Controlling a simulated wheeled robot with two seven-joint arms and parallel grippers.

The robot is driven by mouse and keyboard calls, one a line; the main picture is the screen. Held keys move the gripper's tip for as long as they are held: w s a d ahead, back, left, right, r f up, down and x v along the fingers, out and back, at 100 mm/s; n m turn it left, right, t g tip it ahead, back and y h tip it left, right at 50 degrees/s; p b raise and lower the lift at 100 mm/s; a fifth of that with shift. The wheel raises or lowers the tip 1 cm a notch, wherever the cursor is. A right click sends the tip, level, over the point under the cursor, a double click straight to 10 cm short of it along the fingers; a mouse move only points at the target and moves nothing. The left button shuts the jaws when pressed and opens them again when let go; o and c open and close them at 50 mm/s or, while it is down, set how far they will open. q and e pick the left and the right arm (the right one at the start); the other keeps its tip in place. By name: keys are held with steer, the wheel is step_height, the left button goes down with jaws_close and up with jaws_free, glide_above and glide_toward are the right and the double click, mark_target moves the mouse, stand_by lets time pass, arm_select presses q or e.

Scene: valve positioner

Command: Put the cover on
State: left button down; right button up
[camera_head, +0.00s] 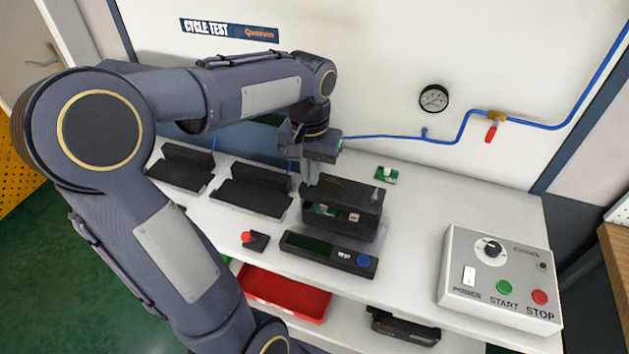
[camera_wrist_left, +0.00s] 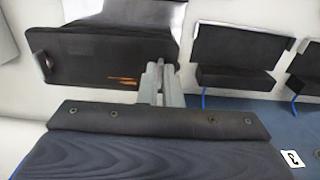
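A black box-shaped housing (camera_head: 368,222) stands on the white bench, with a green board and white parts showing inside its open front. A black panel with orange lettering (camera_head: 345,188) is at its top; I cannot tell whether it is a separate cover or seated. The panel also shows in the left wrist view (camera_wrist_left: 95,60). My left gripper (camera_head: 309,178) points down at the panel's left end. Its fingers are close together at the panel's edge in the left wrist view (camera_wrist_left: 157,88); whether they pinch it is unclear. My right gripper is not in view.
Two black holders (camera_head: 180,165) (camera_head: 250,190) stand left. A black unit with a blue button (camera_head: 330,253) and a red button (camera_head: 247,237) lie in front. A small green board (camera_head: 387,175) lies behind, a control box (camera_head: 500,275) right, and a red tray (camera_head: 284,292) below.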

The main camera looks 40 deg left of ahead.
arm_select(q)
steer(key=shift+w+a+f, duration=0.1)
steer(key=shift+w+f, duration=0.4)
steer(key=f, duration=0.2)
steer(key=shift+w+f, duration=0.2)
steer(key=shift+f, duration=0.1)
steer(key=shift+s+f, duration=0.15)
steer(key=shift+f, duration=0.4)
steer(key=c, duration=1.6)
jaws_free()
